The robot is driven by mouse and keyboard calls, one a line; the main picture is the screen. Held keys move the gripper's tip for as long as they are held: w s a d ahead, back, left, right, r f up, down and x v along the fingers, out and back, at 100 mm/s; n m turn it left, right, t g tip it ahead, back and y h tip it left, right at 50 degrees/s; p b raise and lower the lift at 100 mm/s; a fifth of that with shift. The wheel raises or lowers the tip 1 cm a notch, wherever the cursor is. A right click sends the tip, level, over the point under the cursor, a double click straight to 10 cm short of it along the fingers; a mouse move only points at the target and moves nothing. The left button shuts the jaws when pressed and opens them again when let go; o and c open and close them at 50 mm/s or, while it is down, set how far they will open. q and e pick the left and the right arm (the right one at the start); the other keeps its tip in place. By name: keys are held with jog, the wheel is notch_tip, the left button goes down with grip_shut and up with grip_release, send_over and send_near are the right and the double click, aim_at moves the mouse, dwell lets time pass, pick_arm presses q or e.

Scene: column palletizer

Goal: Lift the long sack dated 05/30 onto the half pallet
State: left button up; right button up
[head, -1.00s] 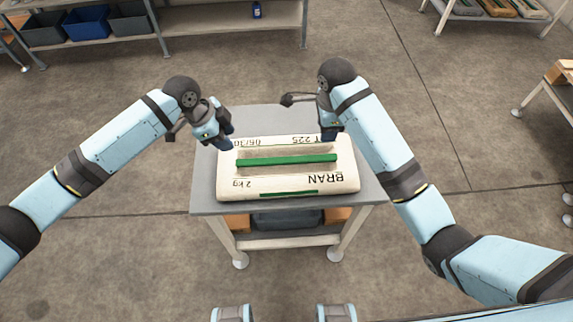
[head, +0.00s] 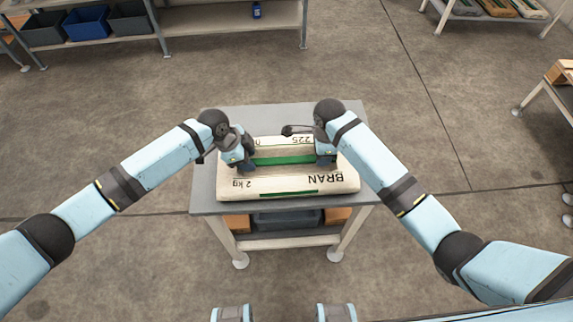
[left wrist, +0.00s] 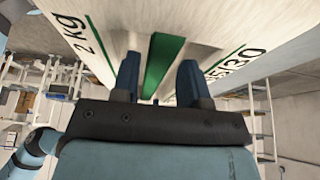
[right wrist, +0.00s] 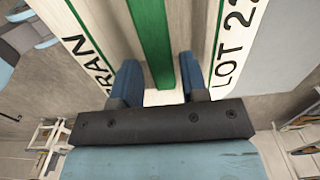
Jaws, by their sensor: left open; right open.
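A long cream sack (head: 290,184) lies flat on a grey table, marked BRAN and 2 kg, with a raised green strip (head: 285,160) along its top. In the left wrist view its date (left wrist: 237,62) ends in 30; a finger partly hides it. My left gripper (head: 244,167) is open at the strip's left part, one finger on each side of the strip. My right gripper (head: 325,161) is open at the strip's right end, also with its fingers on either side. Both hold nothing. I cannot identify the half pallet for sure.
The grey table (head: 205,190) has a lower shelf with a dark bin (head: 287,219) and brown boxes. A wooden item (head: 562,76) sits on a table at the right edge. A rack with bins (head: 88,22) stands back left. More sacks (head: 500,8) lie back right. Floor between is clear.

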pick_arm(q)
jog(key=shift+x, duration=1.3)
pick_arm(e)
jog(key=shift+f, duration=1.35)
pick_arm(q)
grip_shut()
pick_arm(e)
grip_shut()
pick_arm(q)
jog(key=shift+w+r, duration=0.15)
jog(key=shift+r, duration=0.1)
pick_arm(e)
jog(key=shift+w+r, duration=0.15)
jog(key=shift+r, duration=0.15)
